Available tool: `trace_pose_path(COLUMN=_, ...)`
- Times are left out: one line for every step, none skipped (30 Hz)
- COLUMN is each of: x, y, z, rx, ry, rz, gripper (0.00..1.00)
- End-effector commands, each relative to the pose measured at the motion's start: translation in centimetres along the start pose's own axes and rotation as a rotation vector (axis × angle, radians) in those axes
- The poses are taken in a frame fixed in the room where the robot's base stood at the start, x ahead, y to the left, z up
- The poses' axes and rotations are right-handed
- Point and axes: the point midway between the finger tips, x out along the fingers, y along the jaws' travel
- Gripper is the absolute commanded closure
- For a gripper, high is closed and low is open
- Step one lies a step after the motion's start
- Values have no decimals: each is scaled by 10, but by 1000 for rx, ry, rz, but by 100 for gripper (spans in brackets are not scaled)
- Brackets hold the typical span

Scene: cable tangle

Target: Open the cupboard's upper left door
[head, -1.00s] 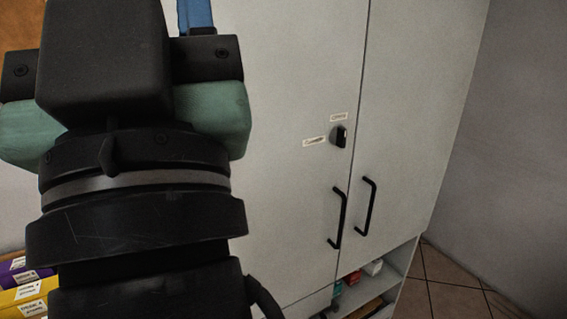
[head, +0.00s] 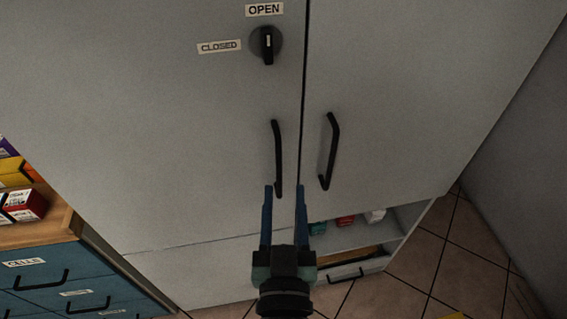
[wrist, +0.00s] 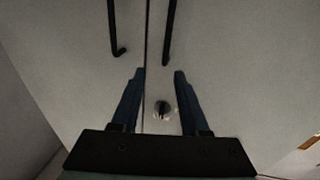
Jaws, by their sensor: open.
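The cupboard's upper left door (head: 170,130) is light grey and flush with the right door (head: 400,110), a dark seam between them. It carries a black vertical bar handle (head: 278,160), which also shows in the wrist view (wrist: 169,30). Above it is a black knob (head: 267,45), in line with the OPEN label (head: 264,9); the CLOSED label (head: 219,46) is at its left. The knob also shows in the wrist view (wrist: 161,109). My gripper (head: 284,190) is open and empty, its blue fingers at the handle's lower end in the head view. I cannot tell the gap in depth.
The right door has its own bar handle (head: 329,152). An open shelf (head: 400,232) with small boxes lies under it. A blue drawer unit (head: 60,275) with a wooden top stands at the left. A grey wall (head: 510,170) and tiled floor are at the right.

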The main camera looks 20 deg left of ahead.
Motion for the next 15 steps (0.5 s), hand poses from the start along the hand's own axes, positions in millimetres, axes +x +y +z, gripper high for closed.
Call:
trace_pose_path(x=-8, y=-4, z=18, rx=8, ry=-30, rz=-5, gripper=55)
trace_pose_path(x=-12, y=-5, z=25, rx=11, ry=-41, rz=-5, gripper=55)
trace_pose_path(x=-15, y=-6, z=31, rx=13, ry=-52, rz=-6, gripper=55)
trace_pose_path(x=-17, y=-7, z=34, rx=15, ry=-59, rz=-6, gripper=55)
trace_pose_path(x=-18, y=-7, z=37, rx=16, ry=-63, rz=-6, gripper=55)
trace_pose_path(x=-18, y=-7, z=38, rx=17, ry=-66, rz=-6, gripper=55)
trace_pose_path(x=-17, y=-7, z=39, rx=17, ry=-68, rz=-6, gripper=55)
trace_pose_path(x=-15, y=-7, z=39, rx=17, ry=-68, rz=-5, gripper=55)
trace_pose_path(x=-12, y=-7, z=38, rx=17, ry=-67, rz=-5, gripper=55)
trace_pose_path(x=-8, y=-7, z=38, rx=17, ry=-66, rz=-5, gripper=55)
trace_pose_path(x=-4, y=-7, z=38, rx=17, ry=-67, rz=-4, gripper=55)
trace_pose_path(x=1, y=-7, z=37, rx=17, ry=-65, rz=-4, gripper=55)
trace_pose_path(x=6, y=-7, z=37, rx=16, ry=-66, rz=-5, gripper=55)
trace_pose_path(x=11, y=-7, z=37, rx=16, ry=-65, rz=-5, gripper=55)
trace_pose_path(x=18, y=-7, z=37, rx=17, ry=-65, rz=-5, gripper=55)
